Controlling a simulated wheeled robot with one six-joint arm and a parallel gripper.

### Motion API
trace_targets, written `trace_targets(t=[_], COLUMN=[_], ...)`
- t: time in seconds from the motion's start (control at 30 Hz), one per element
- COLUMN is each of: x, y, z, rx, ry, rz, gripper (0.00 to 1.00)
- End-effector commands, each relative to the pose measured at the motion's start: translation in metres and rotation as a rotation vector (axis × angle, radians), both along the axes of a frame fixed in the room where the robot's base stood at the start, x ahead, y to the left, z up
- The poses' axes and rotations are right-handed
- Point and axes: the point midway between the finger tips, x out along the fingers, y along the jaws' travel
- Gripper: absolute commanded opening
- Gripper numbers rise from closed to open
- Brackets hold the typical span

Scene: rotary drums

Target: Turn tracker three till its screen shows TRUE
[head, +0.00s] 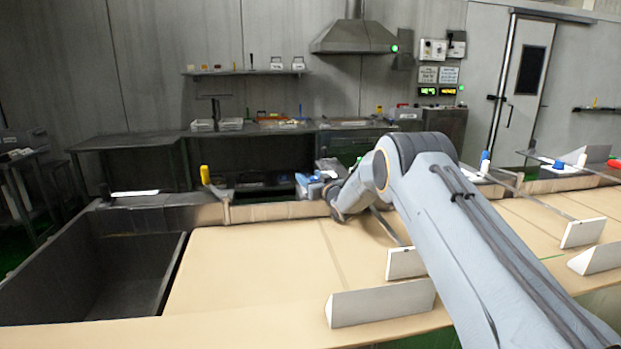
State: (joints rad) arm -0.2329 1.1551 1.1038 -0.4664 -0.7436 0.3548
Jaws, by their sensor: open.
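No thing marked as tracker three can be told apart in the head view. White angled plates stand on the tan bench: a near one (380,304), one behind it (404,264) and others at the right (583,233). Their faces toward me show no readable text. Posts with coloured tops stand along the bench's far edge, one yellow (205,175) and one blue and white (485,162). My arm reaches from the lower right to the middle, its dark wrist end over the far edge. My gripper's fingers are hidden, and so is part of the bench behind the arm.
The tan bench top (250,262) is clear left of the plates. A dark open bin (95,275) is sunk at its left end. Behind stand a cluttered counter (280,128), an extractor hood (354,38) and two small lit wall displays (428,91), too small to read.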

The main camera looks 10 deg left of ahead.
Motion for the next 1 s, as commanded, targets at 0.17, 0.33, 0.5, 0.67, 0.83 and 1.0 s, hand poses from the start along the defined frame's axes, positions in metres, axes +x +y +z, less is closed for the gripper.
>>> trace_targets(t=[0.17, 0.33, 0.5, 0.67, 0.83, 1.0], x=[0.0, -0.0001, -0.0002, 0.0001, 0.001, 0.0025], y=[-0.0001, -0.0003, -0.0003, -0.0005, -0.0019, -0.0046], z=[0.0, 0.0001, 0.0001, 0.0, -0.0005, -0.001], rx=[0.0, 0.0, 0.0, 0.0, 0.001, 0.003], ry=[0.0, 0.0, 0.0, 0.0, 0.0, 0.001], rz=[0.0, 0.0, -0.001, -0.017, -0.07, -0.166], gripper=[0.52, 0.23, 0.11, 0.11, 0.11, 0.11])
